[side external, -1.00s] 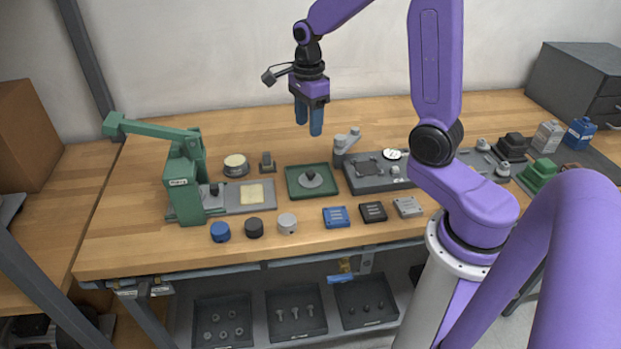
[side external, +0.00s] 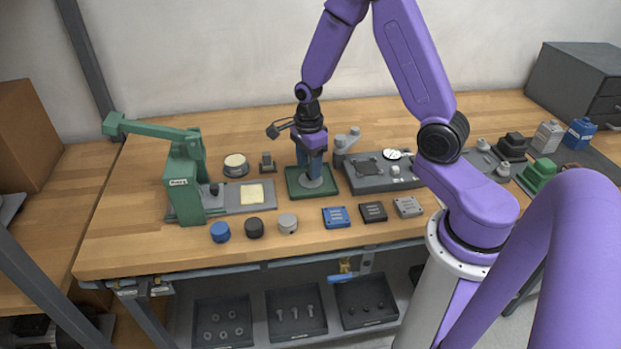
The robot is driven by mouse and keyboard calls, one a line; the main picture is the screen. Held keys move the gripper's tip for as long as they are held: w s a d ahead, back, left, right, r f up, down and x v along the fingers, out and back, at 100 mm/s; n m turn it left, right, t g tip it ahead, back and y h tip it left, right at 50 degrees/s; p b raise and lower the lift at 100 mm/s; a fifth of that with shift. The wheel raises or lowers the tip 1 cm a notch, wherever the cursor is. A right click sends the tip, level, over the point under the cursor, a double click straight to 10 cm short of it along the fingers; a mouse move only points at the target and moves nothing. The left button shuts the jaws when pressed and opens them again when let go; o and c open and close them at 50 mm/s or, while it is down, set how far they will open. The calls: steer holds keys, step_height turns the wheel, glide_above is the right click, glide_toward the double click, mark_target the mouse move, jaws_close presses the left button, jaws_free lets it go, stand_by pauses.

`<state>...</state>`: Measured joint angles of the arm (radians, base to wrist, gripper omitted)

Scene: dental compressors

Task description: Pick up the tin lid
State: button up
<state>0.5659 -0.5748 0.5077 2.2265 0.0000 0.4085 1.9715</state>
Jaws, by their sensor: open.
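The tin lid (side external: 322,186), a grey disc, lies on a green square tray (side external: 293,193) in the middle of the workbench. Its dark centre knob, visible earlier, is now hidden by my fingers. My gripper (side external: 312,178) points straight down over the lid, with its blue fingers low at the knob. The fingers are open, but overlap in this view, so I cannot tell whether they touch the lid or knob.
A green lever press (side external: 185,185) is further left. A grey fixture (side external: 375,175) stands close on the right. Several knobs and small boxes line the front.

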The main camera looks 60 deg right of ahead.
steer(key=shift+f, duration=1.1)
jaws_close()
steer(key=shift+r, duration=0.15)
